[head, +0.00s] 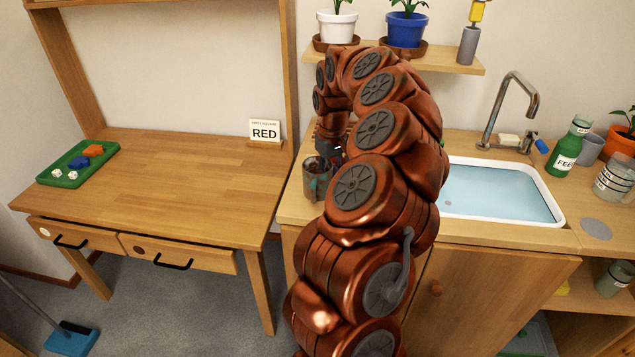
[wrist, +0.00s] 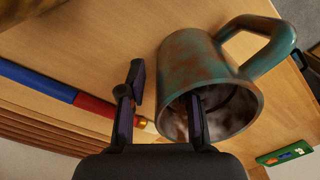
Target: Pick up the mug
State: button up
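The mug (head: 313,184) is teal with brown patches and stands on the counter left of the sink, partly hidden by my arm in the head view. In the wrist view the mug (wrist: 196,72) shows its open mouth towards the camera and its handle at the upper right. My gripper (wrist: 166,88) is open over the rim. One finger appears inside the mouth and the other outside the wall, with a visible gap on the outer side. In the head view my gripper (head: 329,152) is just above the mug, mostly hidden by my arm.
A blue and red rod (wrist: 85,102) lies beside the mug. The sink (head: 500,192) is to the right, with a green bottle (head: 570,150) beyond. A shelf (head: 450,62) with potted plants hangs above. The desk (head: 170,180) at left holds a green tray (head: 75,178) and a RED sign (head: 264,131).

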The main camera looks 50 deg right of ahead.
grip_shut()
jog(key=shift+r, duration=0.1)
dwell(0.5)
